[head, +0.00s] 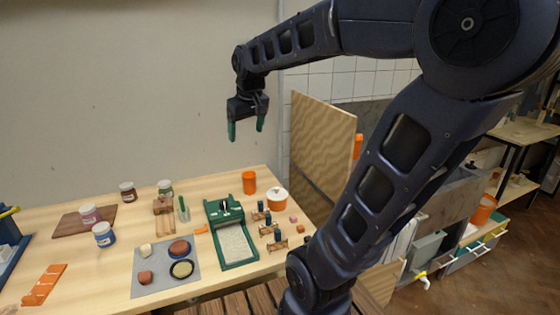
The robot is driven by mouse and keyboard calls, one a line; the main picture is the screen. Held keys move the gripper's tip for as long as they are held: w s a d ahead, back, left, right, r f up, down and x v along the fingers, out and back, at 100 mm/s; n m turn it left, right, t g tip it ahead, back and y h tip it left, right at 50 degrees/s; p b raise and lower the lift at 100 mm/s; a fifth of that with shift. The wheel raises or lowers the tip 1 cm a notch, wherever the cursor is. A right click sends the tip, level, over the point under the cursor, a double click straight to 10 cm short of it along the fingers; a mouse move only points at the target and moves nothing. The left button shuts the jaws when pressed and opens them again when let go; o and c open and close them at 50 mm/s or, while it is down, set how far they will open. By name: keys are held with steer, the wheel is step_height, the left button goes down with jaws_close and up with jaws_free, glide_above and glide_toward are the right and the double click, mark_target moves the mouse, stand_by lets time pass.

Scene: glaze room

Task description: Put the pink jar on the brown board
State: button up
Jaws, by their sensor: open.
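The pink jar (89,215), with a pale lid, stands upright at the left of the table in the head view. It appears to rest on the brown board (66,226), a flat dark-brown slab, near its front edge. The blue jar in front hides little of it. My gripper (246,131), with green fingertips, is open and empty. It hangs high above the back of the table, well to the right of the pink jar and apart from everything.
A blue jar (103,235) stands at the board's front edge; a dark red jar (128,191) and a green jar (165,187) stand behind to the right. A grey mat (150,285), green press (231,235) and orange cup (249,182) occupy the table's middle and right.

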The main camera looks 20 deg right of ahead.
steer(key=s+d+f+m, duration=0.1)
steer(key=s+d+f, duration=0.2)
steer(key=s, duration=0.3)
steer(key=s+d+f+m, duration=0.2)
steer(key=s+f, duration=0.1)
steer(key=s, duration=0.3)
steer(key=shift+d+m+t, duration=0.3)
steer(key=shift+d+t, duration=0.1)
